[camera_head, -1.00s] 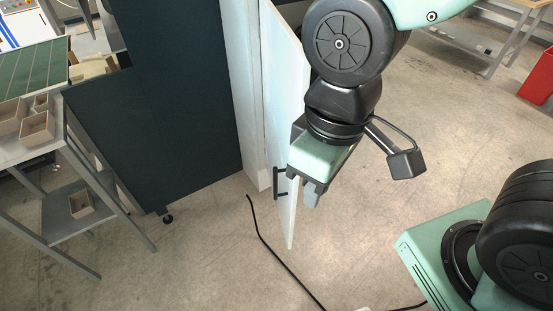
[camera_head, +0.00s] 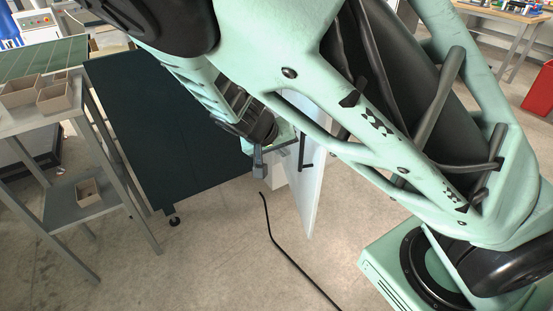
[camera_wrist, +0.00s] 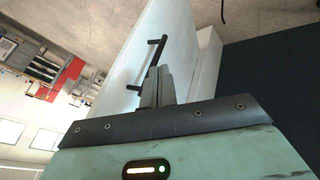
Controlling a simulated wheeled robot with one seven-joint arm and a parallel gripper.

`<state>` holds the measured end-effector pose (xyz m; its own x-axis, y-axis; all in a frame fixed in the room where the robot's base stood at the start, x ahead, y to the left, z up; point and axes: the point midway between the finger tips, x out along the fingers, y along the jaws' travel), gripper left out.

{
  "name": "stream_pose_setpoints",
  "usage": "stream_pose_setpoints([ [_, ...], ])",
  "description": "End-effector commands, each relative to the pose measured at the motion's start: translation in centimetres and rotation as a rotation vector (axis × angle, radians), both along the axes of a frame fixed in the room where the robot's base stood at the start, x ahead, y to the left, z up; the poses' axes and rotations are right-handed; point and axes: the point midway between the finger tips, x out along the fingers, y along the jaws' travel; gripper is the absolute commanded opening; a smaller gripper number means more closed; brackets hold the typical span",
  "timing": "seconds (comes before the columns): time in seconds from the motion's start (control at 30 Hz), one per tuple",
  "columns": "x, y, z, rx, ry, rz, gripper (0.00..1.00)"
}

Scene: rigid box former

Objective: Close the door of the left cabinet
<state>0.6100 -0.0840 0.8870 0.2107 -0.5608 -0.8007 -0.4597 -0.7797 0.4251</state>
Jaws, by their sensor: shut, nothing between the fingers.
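The white cabinet door (camera_head: 318,185) stands open, jutting toward the camera, with a black bar handle (camera_head: 303,150) on its left face. My gripper (camera_head: 258,168) is shut and empty, left of the door on the handle side. In the wrist view, the fingertips (camera_wrist: 157,80) point along the door face (camera_wrist: 172,30), close to the handle (camera_wrist: 152,60). I cannot tell whether they touch the handle or door. Part of the white cabinet body (camera_head: 277,178) shows behind the door; my arm hides the rest and the door's upper part.
A dark cabinet or panel (camera_head: 170,140) stands to the left. A grey shelf table (camera_head: 40,118) with small bins (camera_head: 55,97) is at far left. A black cable (camera_head: 275,240) lies on the floor below the door. A red bin (camera_head: 540,90) stands at far right.

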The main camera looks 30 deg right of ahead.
Motion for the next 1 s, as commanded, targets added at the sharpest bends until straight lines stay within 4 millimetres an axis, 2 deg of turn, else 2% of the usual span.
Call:
stream_pose_setpoints([
  [0.17,0.4,-1.1,-1.2,-0.006,-0.005,-0.006,0.0],
  [0.6,2.2,-6.0,-8.2,-0.004,-0.002,-0.007,0.0],
  [0.8,1.2,-8.6,-7.8,-0.004,-0.003,-0.006,0.0],
  [1.0,0.9,-9.5,-7.8,-0.003,-0.004,-0.003,0.0],
])
